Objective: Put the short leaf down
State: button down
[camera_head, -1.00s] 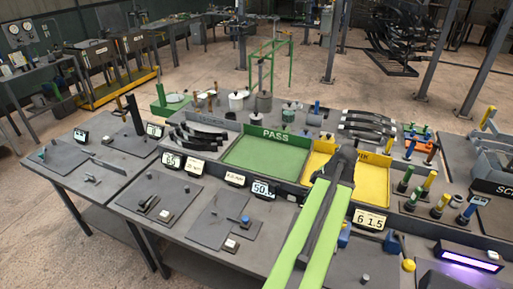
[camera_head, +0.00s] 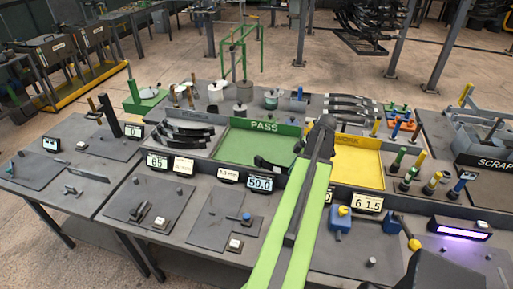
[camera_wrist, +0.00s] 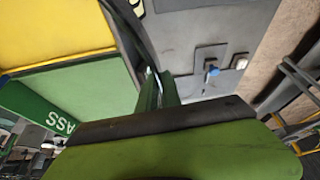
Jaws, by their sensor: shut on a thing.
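My arm reaches forward in the head view, and its green and dark links hide most of my gripper. A short dark leaf (camera_head: 270,163) sticks out to the left of the arm, over the front part of the green PASS tray (camera_head: 232,149). In the wrist view my gripper (camera_wrist: 159,84) shows as narrow green fingers close together. What lies between the fingertips is hard to make out. I cannot tell whether the leaf touches the tray floor.
A yellow tray (camera_head: 358,167) adjoins the PASS tray on the right. Curved dark leaves (camera_head: 183,134) fill a rack on the left, and more leaves (camera_head: 345,107) lie behind the yellow tray. Number displays (camera_head: 259,184) line the front. Coloured posts (camera_head: 414,165) stand at the right.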

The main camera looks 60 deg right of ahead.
jog(key=w+d+r+p, duration=0.2)
jog(key=w+d+r, duration=0.1)
jog(key=w+d, duration=0.5)
jog(key=w+d+r+p, duration=0.25)
jog(key=w+d, duration=0.35)
jog(key=d, duration=0.5)
jog(key=b, duration=0.7)
send_near(255, 150)
jog(key=shift+w+a+f+m, duration=0.1)
jog(key=shift+w+f+m, duration=0.1)
jog(key=shift+w, duration=0.15)
jog(key=shift+w+f+m, duration=0.1)
jog(key=shift+w+m, duration=0.1)
jog(key=shift+w, duration=0.15)
jog(key=shift+w+a, duration=0.2)
jog(key=shift+w, duration=0.1)
notch_tip(255, 150, down, 4)
jog(key=b, duration=0.4)
jog(key=shift+f, duration=0.2)
jog(key=shift+r, duration=0.25)
jog(key=shift+f, duration=0.15)
jog(key=c, duration=1.5)
grip_release()
jog(key=shift+s, duration=0.1)
jog(key=shift+c, duration=0.2)
